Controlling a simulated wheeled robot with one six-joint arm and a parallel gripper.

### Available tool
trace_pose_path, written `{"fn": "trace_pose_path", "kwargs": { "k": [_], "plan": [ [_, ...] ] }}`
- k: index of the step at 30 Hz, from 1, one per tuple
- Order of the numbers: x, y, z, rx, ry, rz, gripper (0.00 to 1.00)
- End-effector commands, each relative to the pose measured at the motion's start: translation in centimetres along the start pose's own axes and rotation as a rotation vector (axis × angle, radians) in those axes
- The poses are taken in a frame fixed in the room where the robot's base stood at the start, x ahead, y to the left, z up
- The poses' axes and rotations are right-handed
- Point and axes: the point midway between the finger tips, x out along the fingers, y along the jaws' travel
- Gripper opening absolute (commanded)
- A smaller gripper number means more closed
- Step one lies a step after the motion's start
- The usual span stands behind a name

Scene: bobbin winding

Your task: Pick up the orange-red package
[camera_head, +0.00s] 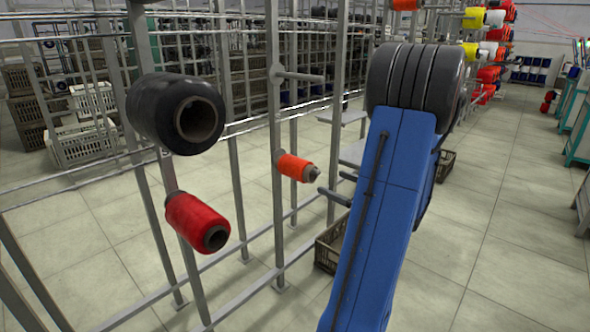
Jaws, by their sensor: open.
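An orange-red yarn package (293,167) sits on a peg of the grey metal creel frame, near the middle of the picture. The peg's grey tip shows at its right end. My blue arm link (385,210) with its black joint rises to the right of the package, apart from it in the picture. My gripper is not in this view, so its place relative to the package cannot be told.
A red package (192,220) and a large black package (175,113) sit on pegs at the left. Empty pegs (300,76) stick out nearby. A crate (330,245) stands on the floor behind my arm. The aisle floor (510,210) at the right is clear.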

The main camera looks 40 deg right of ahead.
Motion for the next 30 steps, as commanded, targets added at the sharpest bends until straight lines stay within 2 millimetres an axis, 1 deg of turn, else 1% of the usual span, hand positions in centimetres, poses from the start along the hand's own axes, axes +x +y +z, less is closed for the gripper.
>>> {"fn": "trace_pose_path", "kwargs": {
  "k": [3,18,23,30],
  "plan": [
    [1.9,0.1,0.0,-0.001,0.001,0.005,0.89],
    [9.1,0.2,0.0,-0.002,0.001,0.006,0.89],
    [10.5,0.2,-0.1,-0.002,0.002,0.005,0.89],
    [11.4,0.1,-0.1,-0.002,0.001,0.004,0.89]
  ]
}}
